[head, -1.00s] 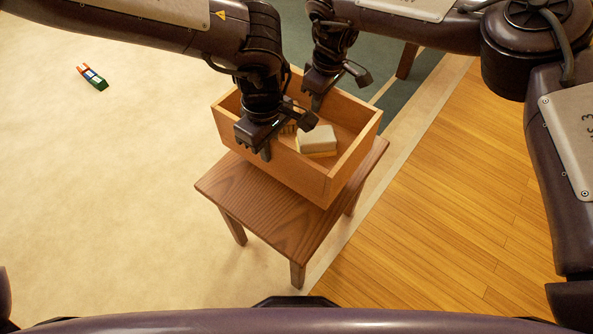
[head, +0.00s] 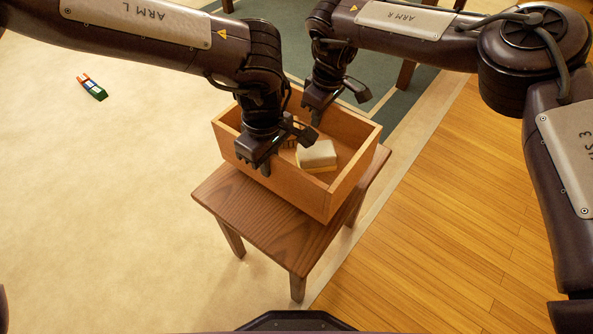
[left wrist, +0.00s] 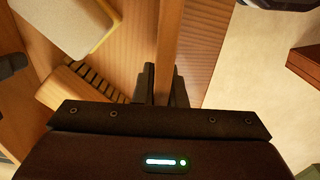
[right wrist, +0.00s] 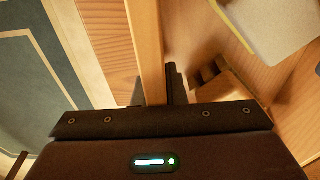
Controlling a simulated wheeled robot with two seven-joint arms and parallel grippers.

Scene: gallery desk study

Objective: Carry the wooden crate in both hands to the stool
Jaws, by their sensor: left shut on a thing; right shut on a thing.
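The wooden crate (head: 290,184) is over the stool (head: 245,215), open side up and roughly level. Whether its base touches the seat I cannot tell. The seat's left and front parts show uncovered. My left gripper (head: 256,166) is shut on the crate's near-left wall, which also shows in the left wrist view (left wrist: 170,35). My right gripper (head: 318,113) is shut on the opposite far wall, seen in the right wrist view (right wrist: 147,45). Inside the crate lie a cream-and-yellow block (head: 317,154) and a slotted wooden piece (left wrist: 75,88), partly hidden by my left gripper.
A small toy-like item in green, blue and orange (head: 93,88) lies on the pale carpet (head: 90,200) at left. Wooden flooring (head: 450,200) is clear at right. A wooden leg (head: 406,74) of other furniture stands on the dark green rug (head: 395,105) behind.

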